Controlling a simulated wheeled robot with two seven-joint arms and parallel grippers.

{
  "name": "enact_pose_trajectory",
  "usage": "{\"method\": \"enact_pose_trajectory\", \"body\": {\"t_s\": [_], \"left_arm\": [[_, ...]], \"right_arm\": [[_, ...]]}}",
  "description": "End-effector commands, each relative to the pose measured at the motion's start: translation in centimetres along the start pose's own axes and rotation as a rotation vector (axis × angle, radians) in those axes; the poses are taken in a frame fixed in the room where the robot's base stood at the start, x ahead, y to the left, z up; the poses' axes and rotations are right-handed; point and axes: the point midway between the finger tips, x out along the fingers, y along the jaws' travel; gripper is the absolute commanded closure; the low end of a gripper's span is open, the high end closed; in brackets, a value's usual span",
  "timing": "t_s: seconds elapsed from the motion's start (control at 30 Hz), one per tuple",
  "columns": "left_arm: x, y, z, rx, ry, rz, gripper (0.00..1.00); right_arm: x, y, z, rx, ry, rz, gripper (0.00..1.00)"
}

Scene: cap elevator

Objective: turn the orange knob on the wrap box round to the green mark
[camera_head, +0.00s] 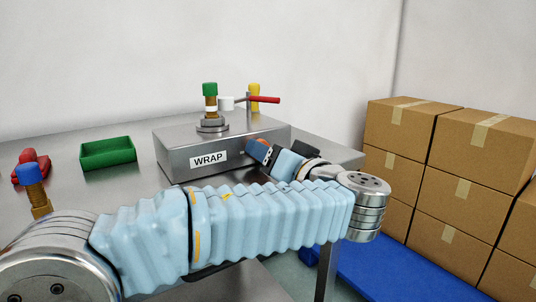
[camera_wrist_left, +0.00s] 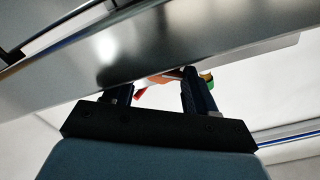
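The wrap box (camera_head: 175,150) is a steel box with a WRAP label on its front, standing on the steel table. My left arm crosses in front of it and bends back at the right, its wrist end (camera_head: 286,163) at the box's front right. In the left wrist view my left gripper (camera_wrist_left: 158,84) has its two dark fingers apart. A small orange patch (camera_wrist_left: 168,76) shows between or behind the fingertips; it may be the knob, and I cannot tell if it touches a finger. I cannot make out the green mark. My right gripper is not in view.
A green-capped post (camera_head: 210,97) and a red lever (camera_head: 264,99) stand on or behind the box top. A green tray (camera_head: 107,153) and a blue-capped post (camera_head: 30,178) are at the left. Stacked cartons (camera_head: 450,185) stand at the right, beside the table.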

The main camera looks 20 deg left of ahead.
Motion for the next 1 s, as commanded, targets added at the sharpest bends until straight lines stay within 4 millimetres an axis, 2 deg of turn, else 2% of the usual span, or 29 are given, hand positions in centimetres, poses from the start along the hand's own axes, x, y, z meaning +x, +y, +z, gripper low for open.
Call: {"method": "enact_pose_trajectory", "body": {"t_s": [0.03, 0.07, 0.33, 0.47, 0.57, 0.8, 1.0], "left_arm": [[0.0, 0.0, 0.0, 0.0, -0.001, -0.001, 0.35], [0.0, 0.0, 0.0, 0.0, -0.001, -0.001, 0.31], [0.0, -0.1, 0.1, -0.001, -0.002, -0.003, 0.31], [-0.9, 0.0, 0.1, -0.001, -0.002, -0.002, 0.31], [-2.8, 0.1, 0.1, -0.001, 0.0, 0.0, 0.31], [-8.8, 0.1, 0.1, 0.0, 0.002, 0.001, 0.31], [-12.5, 0.1, 0.0, -0.001, 0.002, 0.0, 0.31]], "right_arm": [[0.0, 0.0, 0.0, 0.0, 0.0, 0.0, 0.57], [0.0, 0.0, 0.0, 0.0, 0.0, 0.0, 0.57], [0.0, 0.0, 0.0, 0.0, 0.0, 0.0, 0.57], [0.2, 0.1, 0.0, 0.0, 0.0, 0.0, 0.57], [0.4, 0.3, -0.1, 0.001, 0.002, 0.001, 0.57], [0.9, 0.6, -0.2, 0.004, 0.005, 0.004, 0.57], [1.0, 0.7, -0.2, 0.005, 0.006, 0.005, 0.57]]}}
